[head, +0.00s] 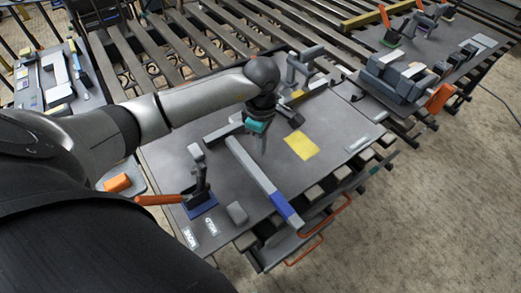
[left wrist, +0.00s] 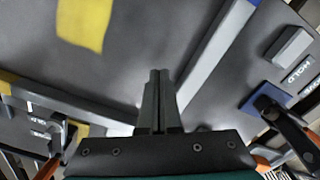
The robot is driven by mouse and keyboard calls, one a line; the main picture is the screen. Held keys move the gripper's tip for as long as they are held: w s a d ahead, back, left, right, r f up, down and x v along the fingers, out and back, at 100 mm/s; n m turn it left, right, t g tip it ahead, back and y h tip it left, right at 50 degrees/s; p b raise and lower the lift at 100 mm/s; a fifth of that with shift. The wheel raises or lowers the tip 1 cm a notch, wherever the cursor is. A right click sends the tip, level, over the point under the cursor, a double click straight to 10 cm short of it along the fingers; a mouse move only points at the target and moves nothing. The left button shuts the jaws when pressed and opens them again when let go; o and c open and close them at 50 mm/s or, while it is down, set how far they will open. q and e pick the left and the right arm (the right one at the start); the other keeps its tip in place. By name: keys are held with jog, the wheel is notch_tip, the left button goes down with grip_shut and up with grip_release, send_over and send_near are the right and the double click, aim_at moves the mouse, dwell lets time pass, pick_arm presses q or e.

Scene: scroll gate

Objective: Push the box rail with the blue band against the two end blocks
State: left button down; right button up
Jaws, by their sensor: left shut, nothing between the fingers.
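The box rail (head: 258,176) is a long light grey bar lying diagonally on the dark work plate (head: 330,120); its blue band (head: 283,205) is at the near end. In the left wrist view the rail (left wrist: 207,57) runs up to the right, past the fingertips. My left gripper (head: 262,148) is shut and empty, pointing down beside the rail's far part on its right side; contact cannot be told. Another grey bar (head: 222,133) lies near the rail's far end. A small grey block (head: 237,212) sits left of the blue band, apart from it. I cannot tell which pieces are the end blocks.
A clamp with an orange handle (head: 160,199) stands on a blue base (head: 200,204) at the front left. A grey clamp (head: 300,66) stands at the back. A flat yellow patch (head: 301,147) lies right of the rail, with bare plate around it.

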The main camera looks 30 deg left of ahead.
aim_at(232, 173)
pick_arm(q)
jog(key=shift+f+b, duration=0.75)
jog(key=shift+f, duration=0.15)
jog(key=shift+r, duration=0.3)
jog(key=shift+s, duration=0.1)
dwell(0.4)
jog(key=shift+s+a+p, duration=0.25)
jog(key=shift+s+p, duration=0.05)
jog(key=shift+s, duration=0.2)
jog(key=shift+s+a+p, duration=0.2)
jog(key=shift+s+p, duration=0.05)
jog(key=shift+s, duration=0.25)
jog(key=shift+s+a+p, duration=0.25)
jog(key=shift+s+a, duration=0.15)
jog(key=shift+s, duration=0.5)
jog(key=shift+s+a+p, duration=0.3)
jog(key=shift+s+a, duration=0.05)
jog(key=shift+s, duration=0.55)
jog(key=shift+s+a+p, duration=0.25)
jog(key=shift+s+a, duration=0.15)
jog(key=shift+s, duration=0.5)
jog(key=shift+s+a+f, duration=0.1)
jog(key=shift+s+a, duration=0.05)
jog(key=shift+s, duration=0.15)
